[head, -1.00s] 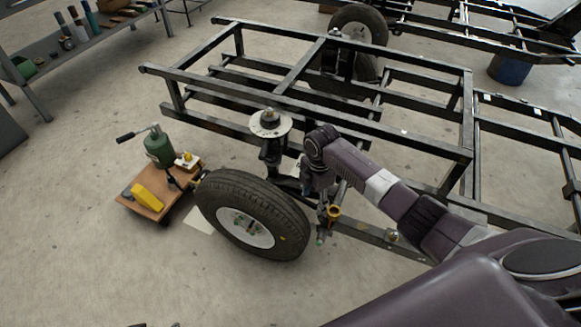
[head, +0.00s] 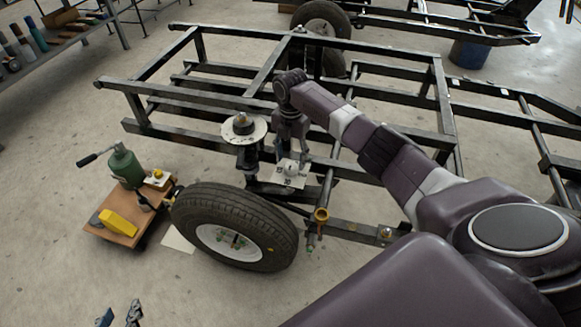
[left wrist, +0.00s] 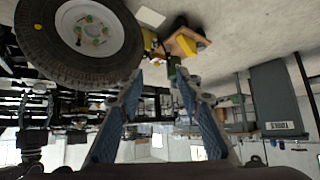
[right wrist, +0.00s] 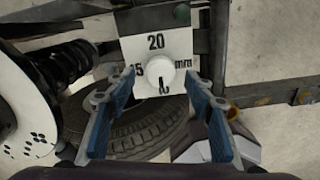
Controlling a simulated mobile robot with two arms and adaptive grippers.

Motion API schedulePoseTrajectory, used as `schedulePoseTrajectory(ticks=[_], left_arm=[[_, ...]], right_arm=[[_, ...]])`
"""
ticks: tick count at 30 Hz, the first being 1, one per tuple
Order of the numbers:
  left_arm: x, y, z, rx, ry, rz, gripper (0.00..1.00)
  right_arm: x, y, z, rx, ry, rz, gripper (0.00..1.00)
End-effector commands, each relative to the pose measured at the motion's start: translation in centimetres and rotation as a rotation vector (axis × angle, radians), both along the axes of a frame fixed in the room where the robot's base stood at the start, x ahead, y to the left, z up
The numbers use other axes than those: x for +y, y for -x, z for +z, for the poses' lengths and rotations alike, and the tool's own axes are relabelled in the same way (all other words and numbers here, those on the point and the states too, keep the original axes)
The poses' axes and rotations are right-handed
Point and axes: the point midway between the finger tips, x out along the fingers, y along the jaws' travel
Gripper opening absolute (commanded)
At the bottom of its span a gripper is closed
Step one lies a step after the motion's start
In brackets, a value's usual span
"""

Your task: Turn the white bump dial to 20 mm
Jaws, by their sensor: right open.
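The white dial knob (right wrist: 157,79) sits on a white square plate (right wrist: 180,46) marked "20" at the top, a partly hidden number ending in 5 at left, and "mm" at right. A dark mark below the knob is hard to read, and I cannot tell where the dial points. The plate (head: 302,182) and knob (head: 291,170) also show in the head view, beside the strut. My right gripper (head: 292,150) is above the plate; in the right wrist view its open fingers (right wrist: 160,93) are either side of the knob, apart from it. My left gripper (head: 120,314) is low at left, open and empty (left wrist: 156,80).
The tyre (head: 235,225) and spring strut (head: 246,150) stand left of the plate. The black frame (head: 290,95) surrounds it behind. A wooden board (head: 118,232) with a green jack (head: 125,167) and yellow block (head: 118,222) lies at left. Front floor is clear.

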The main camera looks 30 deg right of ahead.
Motion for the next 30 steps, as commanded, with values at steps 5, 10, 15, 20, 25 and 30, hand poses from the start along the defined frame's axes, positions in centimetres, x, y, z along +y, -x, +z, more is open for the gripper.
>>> schedulePoseTrajectory(ticks=[5, 10, 15, 20, 25, 30], left_arm=[[-1.0, -2.6, 2.4, -0.151, 0.034, -0.011, 0.33], [-1.7, -4.2, 4.5, -0.259, 0.059, -0.019, 0.33], [-2.1, -4.9, 5.7, -0.317, 0.073, -0.023, 0.33], [-2.1, -5.0, 6.1, -0.332, 0.076, -0.024, 0.33], [-2.1, -5.0, 6.0, -0.331, 0.076, -0.023, 0.33], [-2.1, -5.0, 6.0, -0.330, 0.076, -0.023, 0.33]], right_arm=[[0.0, 0.0, -2.1, 0.001, 0.000, 0.000, 0.49], [0.0, 0.0, -3.2, 0.002, 0.001, 0.000, 0.49], [0.0, 0.0, -3.8, 0.000, 0.001, 0.000, 0.49], [0.0, 0.0, -3.9, 0.000, 0.001, 0.000, 0.49], [0.0, 0.0, -3.9, 0.000, 0.001, 0.000, 0.49], [0.0, 0.0, -3.9, 0.000, 0.001, 0.000, 0.31]])
